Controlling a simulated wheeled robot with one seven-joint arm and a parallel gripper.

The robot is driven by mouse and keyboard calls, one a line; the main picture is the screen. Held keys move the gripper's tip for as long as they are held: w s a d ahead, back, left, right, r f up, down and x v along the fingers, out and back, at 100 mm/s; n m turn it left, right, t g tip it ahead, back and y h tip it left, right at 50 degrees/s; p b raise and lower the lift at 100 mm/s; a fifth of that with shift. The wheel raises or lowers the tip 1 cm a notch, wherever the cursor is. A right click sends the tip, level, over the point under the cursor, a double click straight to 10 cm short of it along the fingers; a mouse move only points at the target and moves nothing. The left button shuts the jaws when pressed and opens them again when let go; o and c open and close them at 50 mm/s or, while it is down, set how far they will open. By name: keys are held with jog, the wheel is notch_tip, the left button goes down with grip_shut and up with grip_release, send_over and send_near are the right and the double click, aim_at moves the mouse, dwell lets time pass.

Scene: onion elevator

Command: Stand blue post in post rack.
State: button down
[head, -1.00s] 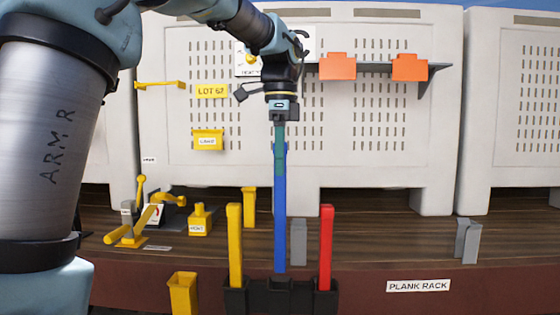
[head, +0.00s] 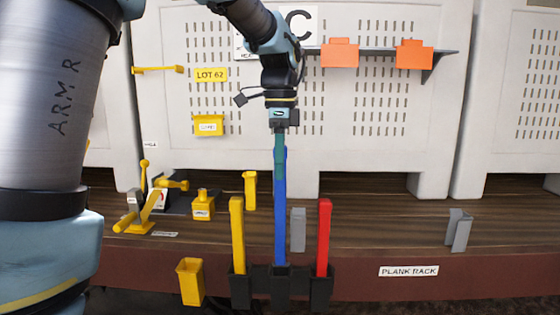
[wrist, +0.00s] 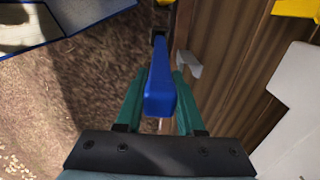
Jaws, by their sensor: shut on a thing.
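The blue post (head: 280,215) stands upright in the head view. My gripper (head: 280,155) points down with its teal fingers shut on the post's upper part. The wrist view shows the blue post (wrist: 160,90) between both fingers. The black post rack (head: 281,285) has three sockets at the front edge of the wooden deck. The post's lower end meets the rim of the middle socket; I cannot tell how far inside it is. A yellow post (head: 237,235) stands in the left socket and a red post (head: 323,238) in the right one.
A yellow open holder (head: 190,282) is left of the rack, and yellow levers (head: 145,205) are farther left. Grey brackets (head: 298,230) stand behind the rack and at the right (head: 458,230). Large pale crates (head: 390,150) close off the back.

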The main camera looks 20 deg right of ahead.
aim_at(280, 212)
jog(key=shift+f+b, duration=3.55)
jog(key=shift+f, duration=2.2)
jog(key=shift+c, duration=2.2)
grip_release()
notch_tip(280, 212, up, 11)
jog(key=b, duration=0.1)
jog(key=shift+f, duration=0.15)
